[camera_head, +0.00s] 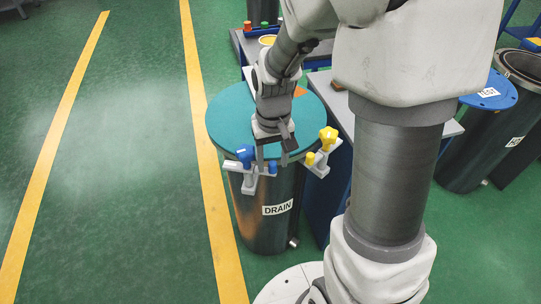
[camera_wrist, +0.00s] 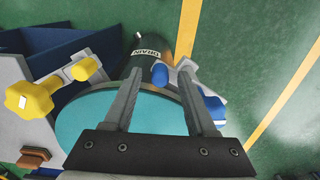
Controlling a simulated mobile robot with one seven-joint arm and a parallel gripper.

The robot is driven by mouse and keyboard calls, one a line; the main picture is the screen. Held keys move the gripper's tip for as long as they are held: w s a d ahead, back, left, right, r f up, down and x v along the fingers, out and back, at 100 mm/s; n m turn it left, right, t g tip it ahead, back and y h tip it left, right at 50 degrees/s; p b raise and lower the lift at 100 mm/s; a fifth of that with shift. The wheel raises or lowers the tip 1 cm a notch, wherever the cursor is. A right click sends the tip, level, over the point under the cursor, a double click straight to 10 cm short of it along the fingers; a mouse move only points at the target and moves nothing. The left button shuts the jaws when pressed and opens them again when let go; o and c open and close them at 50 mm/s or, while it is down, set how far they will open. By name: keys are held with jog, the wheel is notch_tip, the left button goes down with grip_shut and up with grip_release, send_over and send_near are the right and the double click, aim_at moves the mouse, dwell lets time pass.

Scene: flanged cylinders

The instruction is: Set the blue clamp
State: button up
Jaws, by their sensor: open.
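The blue clamp has a pale body (camera_head: 248,183), a large blue knob (camera_head: 246,155) and a small blue cap (camera_head: 272,169). It sits at the front-left rim of the teal lid (camera_head: 228,112) on the dark drum labelled DRAIN (camera_head: 265,232). In the wrist view the blue knob (camera_wrist: 214,108) lies right of the right finger. My gripper (camera_head: 272,163) is open, pointing down near the lid's front edge. In the wrist view the small blue cap (camera_wrist: 160,75) shows between the fingertips; I cannot tell whether either finger touches it.
A yellow clamp (camera_head: 328,138) sits at the lid's right rim, close to my gripper; it shows left in the wrist view (camera_wrist: 30,97). A grey-topped blue bench stands behind right. Another drum with a blue lid (camera_head: 490,95) is farther right. The green floor at left is clear.

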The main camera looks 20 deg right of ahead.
grip_shut()
dwell(0.3)
dwell(1.2)
